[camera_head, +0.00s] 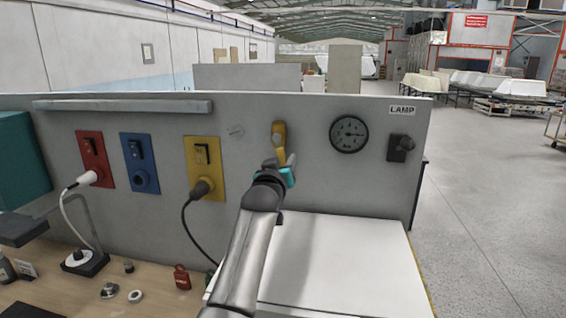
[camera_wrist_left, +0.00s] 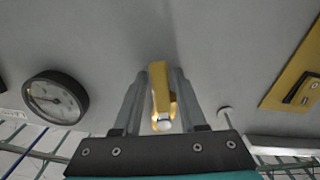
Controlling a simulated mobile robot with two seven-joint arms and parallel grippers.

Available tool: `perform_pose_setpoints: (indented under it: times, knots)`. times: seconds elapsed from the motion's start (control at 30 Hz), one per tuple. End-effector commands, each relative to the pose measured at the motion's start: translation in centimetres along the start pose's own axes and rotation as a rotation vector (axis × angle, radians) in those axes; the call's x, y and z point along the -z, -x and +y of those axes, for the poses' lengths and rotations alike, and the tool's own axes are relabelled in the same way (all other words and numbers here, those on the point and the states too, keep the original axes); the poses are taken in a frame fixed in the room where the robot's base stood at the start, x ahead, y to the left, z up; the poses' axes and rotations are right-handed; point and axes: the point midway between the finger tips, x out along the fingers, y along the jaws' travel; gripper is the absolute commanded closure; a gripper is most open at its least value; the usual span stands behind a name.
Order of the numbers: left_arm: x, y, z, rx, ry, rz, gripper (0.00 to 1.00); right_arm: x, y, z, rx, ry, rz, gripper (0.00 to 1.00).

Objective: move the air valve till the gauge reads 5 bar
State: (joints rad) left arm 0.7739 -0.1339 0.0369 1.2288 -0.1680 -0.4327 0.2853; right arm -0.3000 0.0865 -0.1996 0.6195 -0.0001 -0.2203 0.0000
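The yellow air valve handle (camera_head: 279,140) sits on the grey panel and points upward in the head view. The round dark-rimmed gauge (camera_head: 349,134) is to its right; its needle seems to point right, but the figures are too small to read. My left gripper (camera_head: 280,160) is at the valve, partly covering its lower part. In the left wrist view the yellow handle (camera_wrist_left: 161,90) stands between the two fingers, with narrow gaps showing beside it. The gauge (camera_wrist_left: 55,98) also shows there, at the left. My right gripper is not in view.
Red (camera_head: 95,158), blue (camera_head: 140,163) and yellow (camera_head: 203,168) socket plates are left of the valve. A black cable hangs from the yellow one. A lamp switch (camera_head: 401,147) is right of the gauge. Small items lie on the wooden bench (camera_head: 140,290) below; a white surface (camera_head: 340,260) is beneath the valve.

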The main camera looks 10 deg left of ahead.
Motion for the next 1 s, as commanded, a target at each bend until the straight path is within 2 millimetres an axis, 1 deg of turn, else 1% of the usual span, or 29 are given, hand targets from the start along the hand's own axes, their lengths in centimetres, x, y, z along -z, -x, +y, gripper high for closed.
perform_pose_setpoints:
  times: [0.03, 0.1, 0.37, 0.53, 0.67, 1.0]
  knots:
    - [0.0, 0.0, 0.0, 0.000, -0.001, 0.001, 0.53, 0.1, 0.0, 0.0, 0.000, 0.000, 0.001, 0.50]
    - [0.1, 0.0, 0.0, 0.000, -0.001, 0.001, 0.45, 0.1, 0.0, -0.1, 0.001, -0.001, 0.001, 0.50]
    - [0.1, 0.0, 0.0, 0.000, -0.002, 0.002, 0.45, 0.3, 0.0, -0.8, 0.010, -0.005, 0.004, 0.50]
    - [0.1, 0.6, -0.1, 0.001, -0.002, 0.003, 0.45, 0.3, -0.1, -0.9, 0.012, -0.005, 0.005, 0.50]
    - [0.0, 1.7, -0.1, 0.001, -0.002, 0.003, 0.45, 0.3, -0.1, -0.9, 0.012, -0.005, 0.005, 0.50]
    - [0.0, 5.6, 0.0, -0.001, -0.001, 0.003, 0.45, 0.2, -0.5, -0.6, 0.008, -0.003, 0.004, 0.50]
